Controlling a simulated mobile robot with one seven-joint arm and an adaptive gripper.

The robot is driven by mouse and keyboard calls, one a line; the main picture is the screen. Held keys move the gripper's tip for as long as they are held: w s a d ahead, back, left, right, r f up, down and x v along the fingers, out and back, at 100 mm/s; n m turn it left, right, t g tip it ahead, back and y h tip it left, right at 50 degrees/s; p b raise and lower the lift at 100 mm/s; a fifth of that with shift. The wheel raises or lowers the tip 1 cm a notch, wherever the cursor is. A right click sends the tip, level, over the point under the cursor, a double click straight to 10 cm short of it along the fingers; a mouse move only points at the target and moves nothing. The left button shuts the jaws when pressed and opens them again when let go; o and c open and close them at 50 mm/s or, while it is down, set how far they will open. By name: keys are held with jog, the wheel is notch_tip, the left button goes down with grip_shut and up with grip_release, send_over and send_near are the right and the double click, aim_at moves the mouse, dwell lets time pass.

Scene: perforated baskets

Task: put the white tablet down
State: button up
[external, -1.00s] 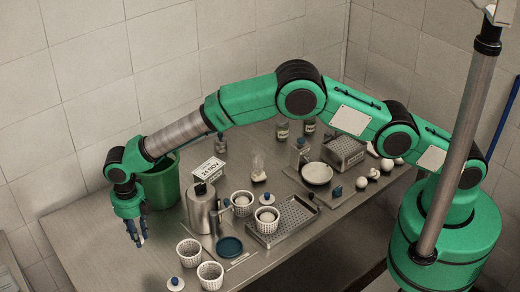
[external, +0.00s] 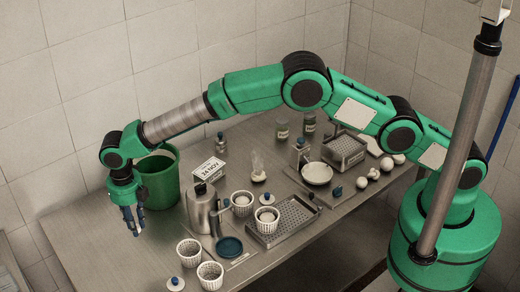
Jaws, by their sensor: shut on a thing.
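My gripper (external: 133,226) points down over the bare left part of the steel table (external: 110,252), in front of the green bucket (external: 160,180). Its dark blue fingers are shut on the white tablet, which is very small here and mostly hidden, with only a pale speck at the fingertips. The fingertips look a little above the table top, but the exact gap cannot be told from this view.
White perforated baskets (external: 189,252) stand right of my gripper, near a blue dish (external: 229,247). A metal jug (external: 201,208) and a perforated tray (external: 287,222) stand further right. The table's left end is clear.

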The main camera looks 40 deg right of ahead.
aim_at(128, 230)
jog(key=r, duration=0.6)
jog(key=shift+w+d, duration=0.25)
jog(key=shift+w, duration=0.05)
jog(key=w+d+m, duration=0.5)
jog(key=w+d, duration=0.5)
jog(key=d, duration=0.5)
jog(key=w+d+m+b, duration=0.1)
jog(key=w+d+m, duration=0.5)
jog(key=w+d, duration=0.65)
jog(key=w+d+m, duration=0.5)
jog(key=w+d, duration=0.4)
jog(key=d, duration=0.8)
notch_tip(128, 230, down, 11)
jog(key=shift+a, duration=0.15)
jog(key=shift+s, duration=0.1)
jog(key=shift+f+b, duration=0.3)
jog(key=shift+f, duration=2.8)
